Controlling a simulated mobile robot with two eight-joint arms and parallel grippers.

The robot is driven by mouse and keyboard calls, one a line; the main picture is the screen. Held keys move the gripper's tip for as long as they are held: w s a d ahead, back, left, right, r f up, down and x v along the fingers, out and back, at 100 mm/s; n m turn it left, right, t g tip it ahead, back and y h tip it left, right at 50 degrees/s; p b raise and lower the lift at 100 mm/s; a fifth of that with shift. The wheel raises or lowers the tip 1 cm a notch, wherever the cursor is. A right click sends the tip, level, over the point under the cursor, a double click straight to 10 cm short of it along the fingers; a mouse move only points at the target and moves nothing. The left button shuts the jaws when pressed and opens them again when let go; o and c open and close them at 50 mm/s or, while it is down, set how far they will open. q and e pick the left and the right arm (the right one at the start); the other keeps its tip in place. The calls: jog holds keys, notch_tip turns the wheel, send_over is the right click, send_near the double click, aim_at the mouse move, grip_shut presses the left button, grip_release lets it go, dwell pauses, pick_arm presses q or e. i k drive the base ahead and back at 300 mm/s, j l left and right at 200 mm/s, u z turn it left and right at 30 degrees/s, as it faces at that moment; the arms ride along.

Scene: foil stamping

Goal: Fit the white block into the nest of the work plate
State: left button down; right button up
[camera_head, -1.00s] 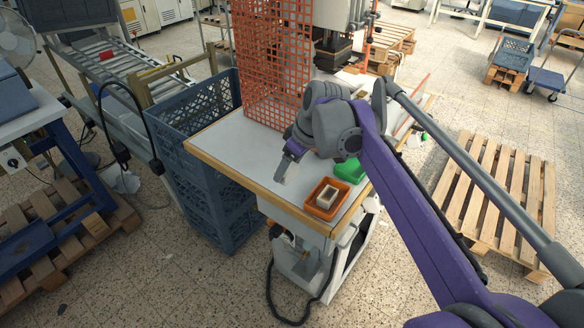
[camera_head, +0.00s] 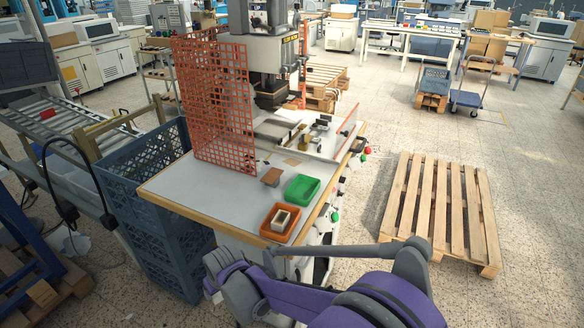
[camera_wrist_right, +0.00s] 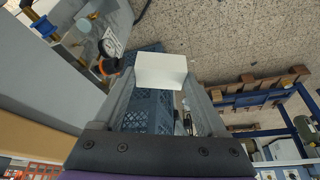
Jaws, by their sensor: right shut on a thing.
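A white block (camera_wrist_right: 161,70) is held between the two fingertips of my right gripper (camera_wrist_right: 161,88) in the right wrist view, its pale face standing out past the tips. In the head view my right arm (camera_head: 330,300) is folded low in front of the table, and its fingertips and the block cannot be made out there. The press (camera_head: 272,60) stands at the back of the table, with a light work plate area (camera_head: 276,128) and small brass and dark fittings in front of it. The nest is too small to tell. My left gripper is not in view.
An orange tray (camera_head: 265,232) with a cream, box-like piece in it sits at the table's front corner. A green tray (camera_head: 302,188) and a small brown piece (camera_head: 271,176) lie behind it. An orange mesh guard (camera_head: 215,105) stands left of the press. The table's left front (camera_head: 195,185) is clear.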

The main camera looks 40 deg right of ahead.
aim_at(325, 134)
jog(key=z, duration=2.7)
jog(key=i+l+z, duration=0.1)
jog(key=i+z, duration=0.35)
jog(key=i, duration=2.05)
jog(key=i+u, duration=0.15)
jog(key=u, duration=0.25)
jog(key=i+u, duration=0.1)
jog(key=u, duration=0.3)
jog(key=i+u, duration=0.15)
jog(key=u, duration=1.8)
jog(key=k, duration=0.05)
